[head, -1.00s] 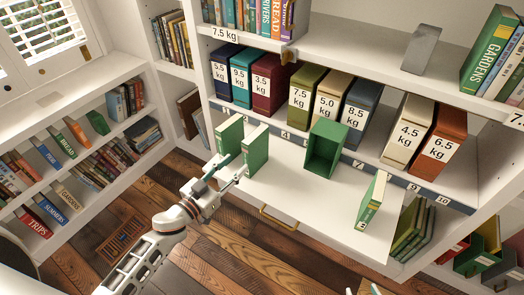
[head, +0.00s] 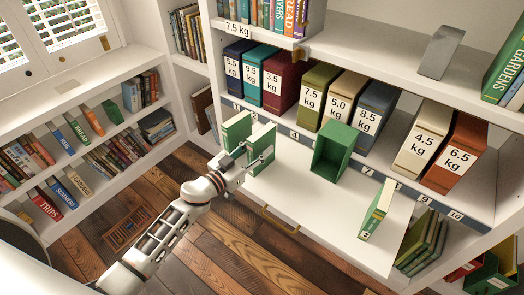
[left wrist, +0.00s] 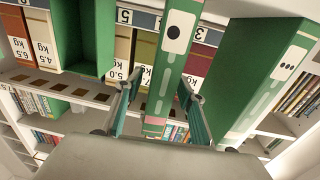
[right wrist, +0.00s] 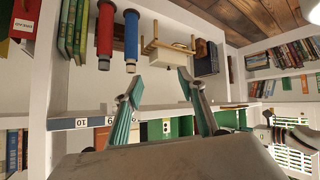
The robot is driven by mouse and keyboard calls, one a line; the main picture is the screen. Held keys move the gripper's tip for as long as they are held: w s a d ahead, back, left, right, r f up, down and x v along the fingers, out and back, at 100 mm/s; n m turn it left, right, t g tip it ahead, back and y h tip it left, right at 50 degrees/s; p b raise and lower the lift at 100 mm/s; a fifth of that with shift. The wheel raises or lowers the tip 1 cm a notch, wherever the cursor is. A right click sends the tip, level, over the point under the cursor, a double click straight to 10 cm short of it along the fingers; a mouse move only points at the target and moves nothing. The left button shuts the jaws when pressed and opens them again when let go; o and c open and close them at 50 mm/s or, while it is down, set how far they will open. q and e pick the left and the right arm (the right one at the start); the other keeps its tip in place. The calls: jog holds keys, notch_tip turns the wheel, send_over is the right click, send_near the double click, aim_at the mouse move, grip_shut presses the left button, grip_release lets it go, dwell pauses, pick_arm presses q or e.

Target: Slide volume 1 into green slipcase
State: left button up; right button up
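Volume 1 is a green book with one dot on its pale spine label (left wrist: 172,55); in the head view it (head: 263,143) stands upright on the white pull-out board. My left gripper (head: 250,158) is at its spine, fingers open, one on each side; in the left wrist view the right-hand finger overlaps the book's edge. Contact cannot be told. The green slipcase (head: 331,152) stands to the right, its dark open side facing me; it also shows in the left wrist view (left wrist: 105,38). My right gripper (right wrist: 158,85) is open and empty, outside the head view.
Another green book (head: 376,209) stands near the board's right end. Weight-labelled boxes (head: 369,105) line the back. The board (head: 295,196) is clear in front.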

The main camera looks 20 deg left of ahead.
pick_arm(q)
jog(key=shift+x, duration=0.8)
grip_shut()
pick_arm(e)
jog(key=shift+w+d, duration=0.25)
jog(key=shift+w, duration=0.1)
